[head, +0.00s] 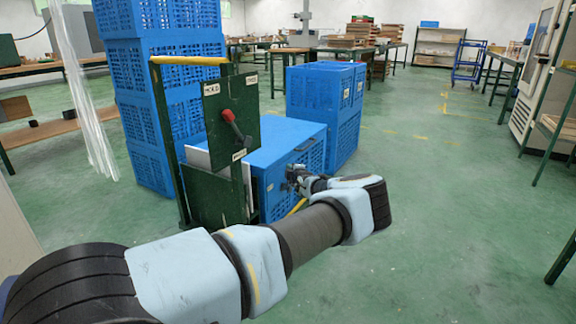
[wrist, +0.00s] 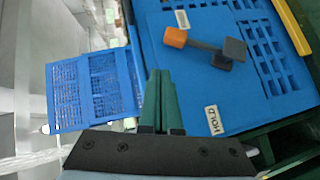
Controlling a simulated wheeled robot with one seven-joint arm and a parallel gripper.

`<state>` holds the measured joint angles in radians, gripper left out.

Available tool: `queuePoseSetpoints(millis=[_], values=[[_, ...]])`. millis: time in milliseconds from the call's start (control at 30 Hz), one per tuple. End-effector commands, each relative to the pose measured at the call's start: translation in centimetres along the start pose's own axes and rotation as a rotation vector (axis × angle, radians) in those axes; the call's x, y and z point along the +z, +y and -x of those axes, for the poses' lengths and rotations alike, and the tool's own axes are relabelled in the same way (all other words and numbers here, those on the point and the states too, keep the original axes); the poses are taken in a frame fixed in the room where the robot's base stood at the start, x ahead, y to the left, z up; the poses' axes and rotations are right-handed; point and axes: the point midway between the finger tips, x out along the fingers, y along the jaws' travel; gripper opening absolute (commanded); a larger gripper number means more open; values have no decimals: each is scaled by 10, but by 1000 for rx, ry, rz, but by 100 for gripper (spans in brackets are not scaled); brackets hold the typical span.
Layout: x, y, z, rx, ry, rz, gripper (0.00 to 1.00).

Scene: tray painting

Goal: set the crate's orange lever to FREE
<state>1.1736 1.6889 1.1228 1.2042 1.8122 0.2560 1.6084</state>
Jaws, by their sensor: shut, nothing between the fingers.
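The orange lever shows in the wrist view: an orange knob (wrist: 175,37) on a dark arm that runs to a dark pivot block (wrist: 235,48) on the blue crate face (wrist: 205,75). A white label reading HOLD (wrist: 213,119) is on the face. The knob appears closer to a second small label (wrist: 182,19), whose text I cannot read. My gripper (wrist: 160,73) is shut and empty, below and left of the knob and apart from it in this view. In the head view my gripper (head: 294,180) is at the front of the blue crate (head: 308,153); the orange lever cannot be made out there.
A green panel (head: 213,110) with a red-handled lever (head: 236,127) and small labels stands left of the crate. Tall blue crate stacks (head: 165,70) stand behind left, and another blue stack (head: 320,90) behind right. The green floor (head: 450,200) at right is clear.

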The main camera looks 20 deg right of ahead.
Motion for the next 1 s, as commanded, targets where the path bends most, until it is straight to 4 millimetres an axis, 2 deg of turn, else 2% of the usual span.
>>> queuePoseSetpoints(millis=[33, 300, 433, 600, 1000], values=[[-2, 6, 10, -1, 1, -3, 0], [-1, 12, 57, -2, 2, -1, 0], [0, 13, 72, 0, 2, 1, 0], [-1, 12, 79, -1, 2, 0, 0], [0, 12, 80, -1, 2, 0, 0]])
